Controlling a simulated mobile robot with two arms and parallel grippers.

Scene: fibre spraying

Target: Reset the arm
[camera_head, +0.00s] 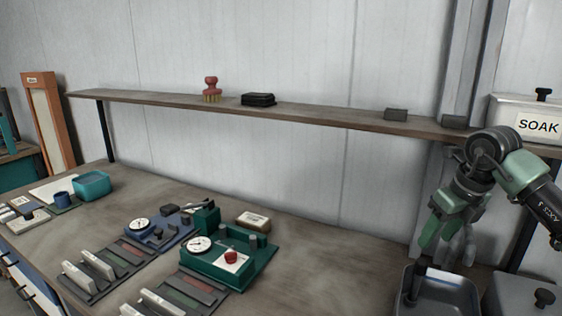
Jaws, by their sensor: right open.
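My right arm comes in from the right edge. Its gripper (440,248) points down above a dark grey open bin (452,290) at the lower right. The green jaw pieces are apart and I see nothing held between them. The fingertips are partly blurred against the wall and the bin's rim, so I cannot tell how far above the bin they are. My left gripper is not in view.
The workbench (330,275) holds a green fixture (262,262) with a dial and red knob, a blue fixture (165,235), and a teal box (91,184). A shelf (320,113) above carries a red-handled brush (211,88). A "SOAK" container (510,105) stands right.

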